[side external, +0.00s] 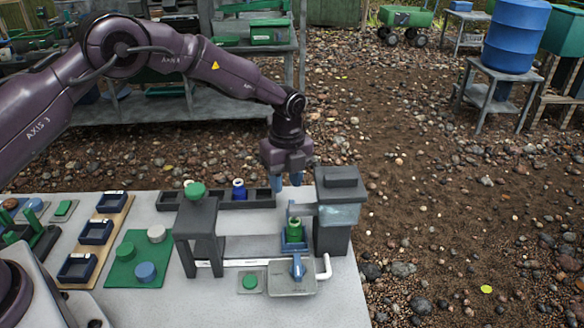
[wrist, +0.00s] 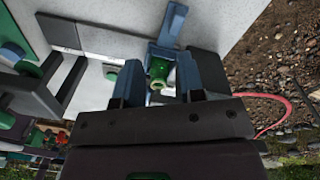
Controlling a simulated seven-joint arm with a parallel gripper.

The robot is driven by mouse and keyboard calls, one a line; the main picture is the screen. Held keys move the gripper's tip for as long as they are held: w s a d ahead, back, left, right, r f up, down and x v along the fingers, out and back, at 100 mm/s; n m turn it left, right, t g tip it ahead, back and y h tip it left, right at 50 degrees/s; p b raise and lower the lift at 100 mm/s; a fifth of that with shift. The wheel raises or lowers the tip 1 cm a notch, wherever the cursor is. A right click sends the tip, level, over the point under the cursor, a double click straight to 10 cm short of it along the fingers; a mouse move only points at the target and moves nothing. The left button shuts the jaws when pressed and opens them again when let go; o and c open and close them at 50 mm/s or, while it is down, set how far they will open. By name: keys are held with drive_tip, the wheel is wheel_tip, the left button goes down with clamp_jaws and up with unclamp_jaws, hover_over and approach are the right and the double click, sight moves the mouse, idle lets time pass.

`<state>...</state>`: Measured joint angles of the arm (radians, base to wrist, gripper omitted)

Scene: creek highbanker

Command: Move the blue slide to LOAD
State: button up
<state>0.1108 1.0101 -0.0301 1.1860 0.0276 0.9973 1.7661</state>
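The blue slide (side external: 294,247) sits toward the right end of its track, beside the dark grey block, with a small green bottle (side external: 295,229) standing in it. In the wrist view the green bottle (wrist: 159,71) and part of the blue slide (wrist: 165,51) show beyond and between my fingertips. My gripper (side external: 287,181) hangs above and slightly behind the slide, fingers pointing down, open and empty. A white labelled strip (side external: 240,263) runs along the front of the track; I cannot read a LOAD mark on it.
A dark grey block with a clear guard (side external: 339,214) stands close right of the slide. A dark grey gantry (side external: 199,228) with a green knob is at the left. A dark rack (side external: 239,198) with a blue bottle lies behind.

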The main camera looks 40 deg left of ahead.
sight(291, 201)
drive_tip(key=shift+w+d+r+m+t, duration=0.1)
drive_tip(key=shift+w+r+m+t, duration=0.2)
drive_tip(key=shift+w+r+m, duration=0.65)
drive_tip(key=shift+m, duration=0.85)
drive_tip(key=shift+f+m, duration=0.1)
drive_tip(key=shift+m, duration=0.7)
drive_tip(key=shift+f, duration=4.45)
drive_tip(key=shift+c, duration=0.2)
clamp_jaws()
drive_tip(key=shift+s, duration=0.1)
